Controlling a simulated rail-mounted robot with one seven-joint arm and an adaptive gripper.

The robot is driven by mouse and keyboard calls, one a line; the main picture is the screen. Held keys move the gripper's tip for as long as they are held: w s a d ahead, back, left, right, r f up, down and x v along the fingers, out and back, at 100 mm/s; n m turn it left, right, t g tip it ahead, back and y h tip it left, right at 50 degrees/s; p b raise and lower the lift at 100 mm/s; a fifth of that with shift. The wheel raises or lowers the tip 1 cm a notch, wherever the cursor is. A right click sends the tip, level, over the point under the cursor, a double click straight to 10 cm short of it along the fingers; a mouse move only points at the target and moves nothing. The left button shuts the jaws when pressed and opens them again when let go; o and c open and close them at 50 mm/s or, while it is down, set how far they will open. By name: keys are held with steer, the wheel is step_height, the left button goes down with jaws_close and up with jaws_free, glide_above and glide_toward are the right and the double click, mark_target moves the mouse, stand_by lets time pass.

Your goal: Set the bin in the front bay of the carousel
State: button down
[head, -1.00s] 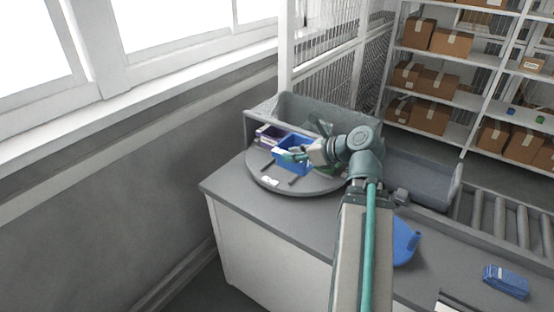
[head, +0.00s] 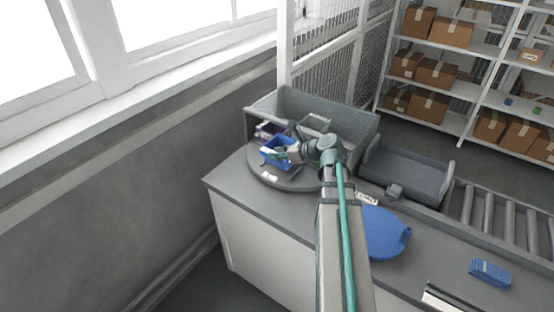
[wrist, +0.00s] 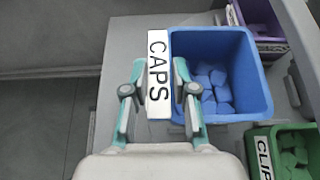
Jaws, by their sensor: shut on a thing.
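The blue bin (head: 272,148) is over the front-left part of the round grey carousel (head: 282,183). In the wrist view the bin (wrist: 238,55) is upright, holds several blue pieces, and has a white CAPS label (wrist: 158,72). My gripper (wrist: 158,85) is shut on the bin's label side, one finger on each side of the label. My gripper (head: 287,154) also shows in the head view, partly merged with the bin. A purple bin (head: 268,129) stands behind it. A green bin (wrist: 290,150) with a partly cut-off label is at lower right. I cannot tell whether the blue bin touches the carousel.
A grey box-like housing (head: 350,117) walls the carousel's back. A grey tray (head: 405,178) and roller conveyor (head: 490,210) are to the right. The wall is at left.

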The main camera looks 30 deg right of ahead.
mark_target(277, 161)
steer(key=shift+w+f, duration=0.35)
steer(key=shift+f, duration=0.05)
steer(key=shift+f+p, duration=0.75)
steer(key=shift+f, duration=0.7)
steer(key=shift+s, duration=0.1)
steer(key=c, duration=0.9)
jaws_free()
steer(key=shift+f, duration=0.1)
steer(key=b+v, duration=0.2)
steer(key=v, duration=1)
steer(key=shift+s, duration=0.1)
